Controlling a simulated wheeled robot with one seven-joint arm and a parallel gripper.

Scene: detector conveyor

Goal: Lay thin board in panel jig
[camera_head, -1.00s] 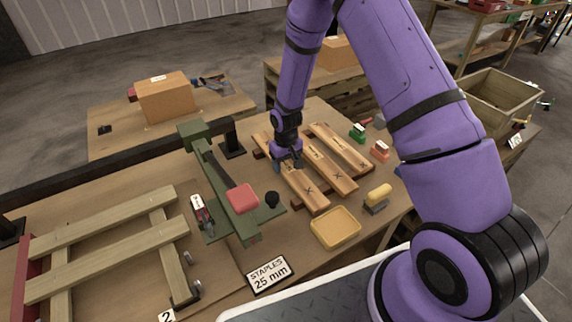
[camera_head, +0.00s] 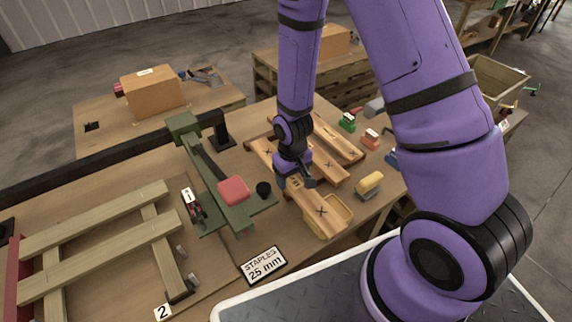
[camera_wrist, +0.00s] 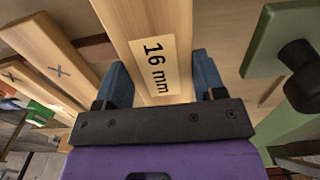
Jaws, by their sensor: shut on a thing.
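My gripper (camera_head: 293,181) is shut on a pale wooden board (camera_head: 323,211), with its blue fingers (camera_wrist: 163,82) on both sides of the board. In the wrist view the held board (camera_wrist: 140,25) carries a "16 mm" label. Its near end, with an X mark, hangs over the yellow tray (camera_head: 341,228). Two other boards lie to its right, a middle one (camera_head: 329,164) and a right one (camera_head: 340,139). A wooden frame of slats (camera_head: 98,265) with a red end piece and metal stops lies at the left, beside a "2" tag; it looks like the panel jig.
A green stapler-like device (camera_head: 210,170) with a red pad (camera_head: 233,189) stands between frame and boards. A "STAPLES 25 mm" sign (camera_head: 263,264) is at the front edge. A yellow-handled block (camera_head: 369,184) and small green and red items lie at the right.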

